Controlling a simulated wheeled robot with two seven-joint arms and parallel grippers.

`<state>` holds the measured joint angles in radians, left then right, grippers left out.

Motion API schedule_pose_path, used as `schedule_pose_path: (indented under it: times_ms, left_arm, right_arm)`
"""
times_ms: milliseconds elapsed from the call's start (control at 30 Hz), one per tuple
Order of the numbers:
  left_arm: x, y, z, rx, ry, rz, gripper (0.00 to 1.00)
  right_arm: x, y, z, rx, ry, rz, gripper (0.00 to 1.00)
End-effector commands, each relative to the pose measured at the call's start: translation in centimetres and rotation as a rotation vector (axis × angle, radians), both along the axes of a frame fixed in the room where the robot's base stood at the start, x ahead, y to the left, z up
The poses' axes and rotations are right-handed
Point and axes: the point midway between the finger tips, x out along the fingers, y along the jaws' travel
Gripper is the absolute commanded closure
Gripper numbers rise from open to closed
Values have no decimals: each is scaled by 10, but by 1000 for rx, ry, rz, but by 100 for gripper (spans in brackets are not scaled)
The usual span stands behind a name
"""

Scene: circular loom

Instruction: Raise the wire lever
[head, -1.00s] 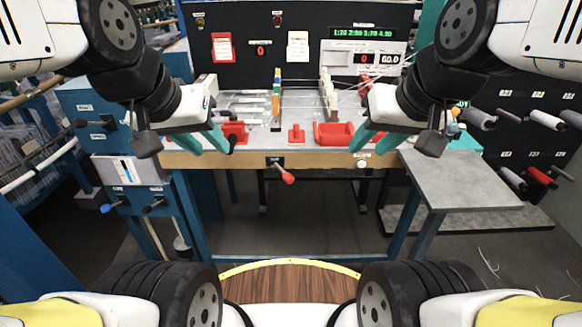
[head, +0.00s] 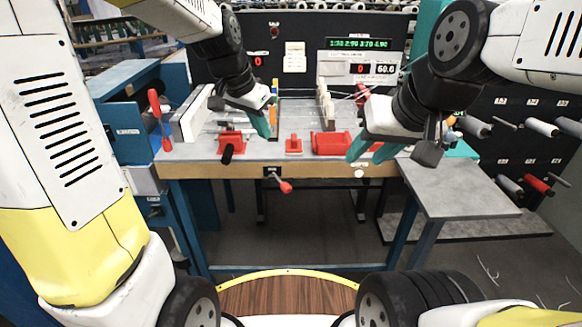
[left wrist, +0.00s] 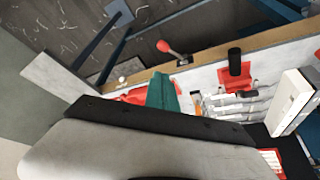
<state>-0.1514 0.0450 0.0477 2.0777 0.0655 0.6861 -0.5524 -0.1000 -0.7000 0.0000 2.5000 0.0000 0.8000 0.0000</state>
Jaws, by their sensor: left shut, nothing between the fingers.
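A short lever with a red knob (head: 285,187) sits on a dark plate on the table's wooden front edge. It points right and slightly down; its label is too small to read. It also shows in the left wrist view as a red-knobbed lever (left wrist: 164,46). My left gripper (head: 265,128) is shut and empty, above the tabletop, up and left of that lever. Its teal finger shows in the left wrist view (left wrist: 163,92). My right gripper (head: 362,150) looks open and empty, above the table's right front, apart from the lever.
Red trays (head: 331,143) and a red block (head: 294,145) stand on the table (head: 195,150). A black-handled red fixture (head: 231,143) is left of them. A red-handled lever (head: 155,106) stands by the blue cabinet (head: 122,122). A grey side table (head: 455,190) is at right.

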Motion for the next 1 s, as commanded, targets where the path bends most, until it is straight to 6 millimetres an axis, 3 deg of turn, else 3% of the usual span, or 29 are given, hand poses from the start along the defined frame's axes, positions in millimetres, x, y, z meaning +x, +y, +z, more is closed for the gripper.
schedule_pose_path:
  times_ms: [200,500,1000]
  left_arm:
    - [52,-40,-56,31,27,-185,100]
    - [86,-73,-114,47,39,-342,100]
    - [90,-79,-123,49,40,-366,100]
  right_arm:
    - [0,0,0,0,0,0,64]
    - [0,0,0,0,0,0,64]
    - [0,0,0,0,0,0,64]
